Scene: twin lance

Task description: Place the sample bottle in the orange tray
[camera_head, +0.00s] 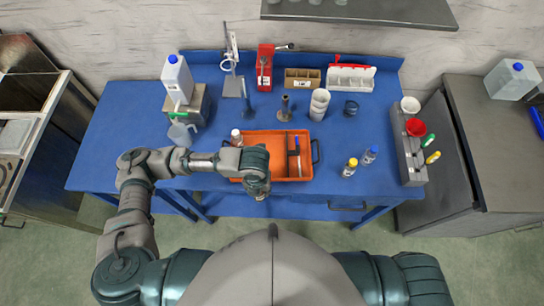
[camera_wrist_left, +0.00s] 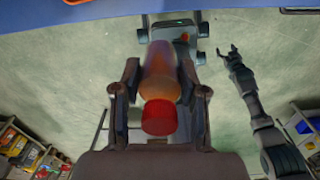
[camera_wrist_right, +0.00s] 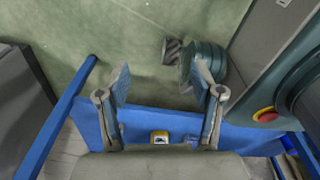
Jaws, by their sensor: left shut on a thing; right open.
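My left gripper (camera_head: 258,190) is at the front left of the orange tray (camera_head: 302,180) in the head view and covers part of it. In the left wrist view my left gripper (camera_wrist_left: 160,100) is shut on a bottle with an amber body (camera_wrist_left: 159,75) and a red cap (camera_wrist_left: 158,118). The head view hides this held bottle behind the gripper. In the right wrist view my right gripper (camera_wrist_right: 162,85) is open and empty. It also shows in the left wrist view (camera_wrist_left: 232,62), over the floor.
A yellow-capped bottle (camera_head: 349,168) and a blue-capped bottle (camera_head: 369,155) stand right of the tray. A small bottle (camera_head: 236,138) stands at its back left. A divider and slim items lie inside the tray. The blue table (camera_head: 110,150) is clear at the left.

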